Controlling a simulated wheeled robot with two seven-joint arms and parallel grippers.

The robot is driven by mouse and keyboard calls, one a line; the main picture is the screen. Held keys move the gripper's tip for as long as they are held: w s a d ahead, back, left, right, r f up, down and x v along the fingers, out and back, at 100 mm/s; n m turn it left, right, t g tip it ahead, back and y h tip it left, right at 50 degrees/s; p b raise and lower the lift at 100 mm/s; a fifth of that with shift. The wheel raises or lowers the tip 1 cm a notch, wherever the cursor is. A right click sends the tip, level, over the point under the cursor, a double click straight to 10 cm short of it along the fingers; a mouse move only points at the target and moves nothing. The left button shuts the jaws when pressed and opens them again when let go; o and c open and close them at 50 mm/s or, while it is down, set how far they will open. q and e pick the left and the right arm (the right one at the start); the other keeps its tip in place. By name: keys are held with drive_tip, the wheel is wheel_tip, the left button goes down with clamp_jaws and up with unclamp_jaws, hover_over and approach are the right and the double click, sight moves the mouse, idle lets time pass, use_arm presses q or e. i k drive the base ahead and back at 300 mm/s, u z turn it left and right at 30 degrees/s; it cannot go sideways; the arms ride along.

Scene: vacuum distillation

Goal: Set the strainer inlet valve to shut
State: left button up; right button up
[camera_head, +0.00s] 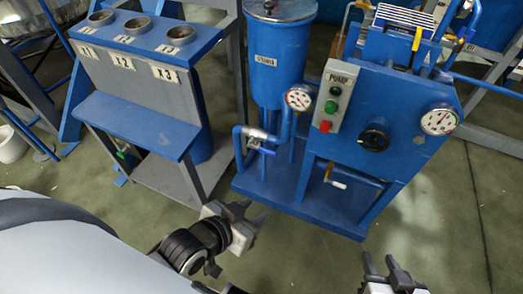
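The strainer (281,62) is a blue cylinder with a label, standing upright on the blue skid. A small valve (258,138) with a silver body and a blue handle sits on the pipe at its lower left; its exact handle angle is too small to tell. My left gripper (251,211) is below this valve in the picture, apart from it, with its dark fingers spread and empty. My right gripper (381,264) is at the bottom right, in front of the skid, fingers apart and empty, touching nothing visible.
A pump panel (336,100) with green and red buttons, a black knob (374,137) and two gauges stand right of the strainer. A lower pipe carries a pale-handled valve (335,180). A blue-topped stand (137,138) with labelled cups is at left. The green floor (310,255) ahead is clear.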

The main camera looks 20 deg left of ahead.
sight(273, 154)
drive_tip(key=z, duration=1)
drive_tip(key=k, duration=0.5)
drive_tip(key=u, duration=1.05)
